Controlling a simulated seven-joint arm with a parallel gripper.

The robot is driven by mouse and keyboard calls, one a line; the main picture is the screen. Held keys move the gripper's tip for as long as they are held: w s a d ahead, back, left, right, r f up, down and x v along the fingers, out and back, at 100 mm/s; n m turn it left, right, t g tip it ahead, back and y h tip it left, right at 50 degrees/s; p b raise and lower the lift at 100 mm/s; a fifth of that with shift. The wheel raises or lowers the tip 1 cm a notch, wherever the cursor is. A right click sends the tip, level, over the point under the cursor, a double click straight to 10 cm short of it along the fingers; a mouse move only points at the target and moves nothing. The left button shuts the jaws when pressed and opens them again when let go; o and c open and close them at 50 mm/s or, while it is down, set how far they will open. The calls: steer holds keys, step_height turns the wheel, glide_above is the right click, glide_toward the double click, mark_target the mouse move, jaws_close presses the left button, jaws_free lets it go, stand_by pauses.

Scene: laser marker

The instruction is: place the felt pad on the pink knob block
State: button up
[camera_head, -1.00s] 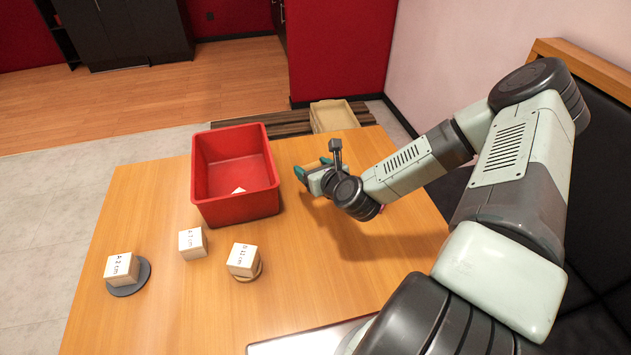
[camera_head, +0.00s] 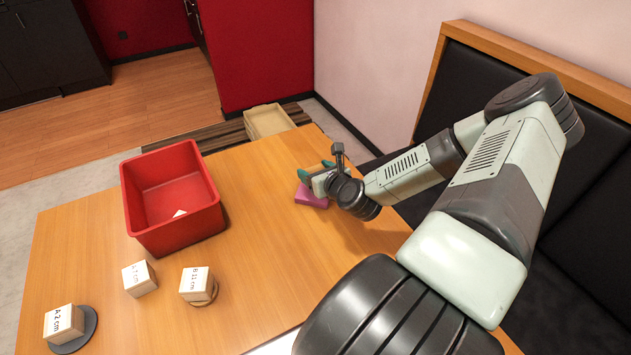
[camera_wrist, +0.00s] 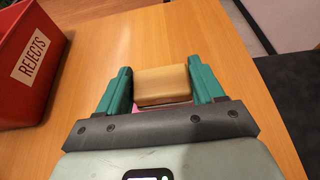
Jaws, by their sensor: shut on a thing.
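The pink knob block (camera_head: 308,197) lies on the table under my gripper (camera_head: 316,170). In the wrist view my gripper (camera_wrist: 160,78) has its two green fingers on either side of a tan wooden knob (camera_wrist: 163,84), with pink showing below it. My gripper is shut on this knob; the wrist hides part of the block. A dark grey round pad (camera_head: 88,335), which looks like the felt pad, lies at the front left of the table. A wooden block marked A 2 cm (camera_head: 63,319) sits on it and covers most of it.
A red bin (camera_head: 155,232), marked REJECTS in the wrist view (camera_wrist: 30,95), stands left of my gripper with a small white piece inside. Another wooden block (camera_head: 139,279) stands alone; one marked B 11 cm (camera_head: 195,284) sits on a tan disc (camera_head: 212,297). The table between bin and gripper is clear.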

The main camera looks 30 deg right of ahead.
steer(key=shift+f, duration=2)
steer(key=shift+f, duration=0.1)
steer(key=o, duration=1)
steer(key=shift+r, duration=0.2)
steer(key=v, duration=1.2)
